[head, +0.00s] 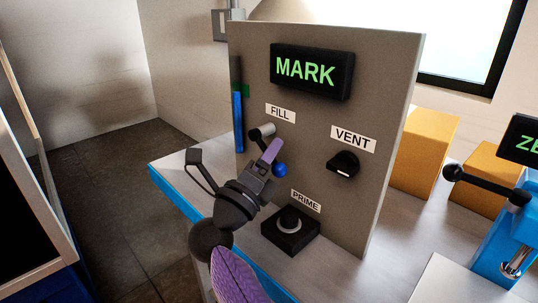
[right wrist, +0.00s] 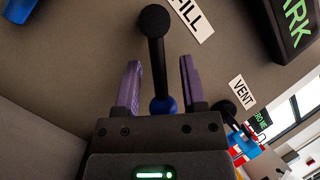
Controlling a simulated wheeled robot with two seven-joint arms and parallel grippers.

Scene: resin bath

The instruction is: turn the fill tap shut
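The fill tap (head: 262,132) is on the grey panel under the FILL label. Its dark lever ends in a blue ball (head: 279,169), which hangs down and to the right of the pivot in the head view. In the right wrist view the pivot (right wrist: 153,20) is at the top and the blue ball (right wrist: 163,106) lies between the fingers. My right gripper (head: 270,151) is open, its purple fingers (right wrist: 160,82) on either side of the lever's ball end, with gaps visible. In the head view the fingers partly hide the lever. My left gripper is not in view.
The panel (head: 390,100) carries a green-lit MARK display (head: 311,71), a VENT knob (head: 343,164) and a PRIME button (head: 290,220). A blue gauge column (head: 238,122) with a green band is at its left edge. Orange boxes (head: 425,150) stand behind it.

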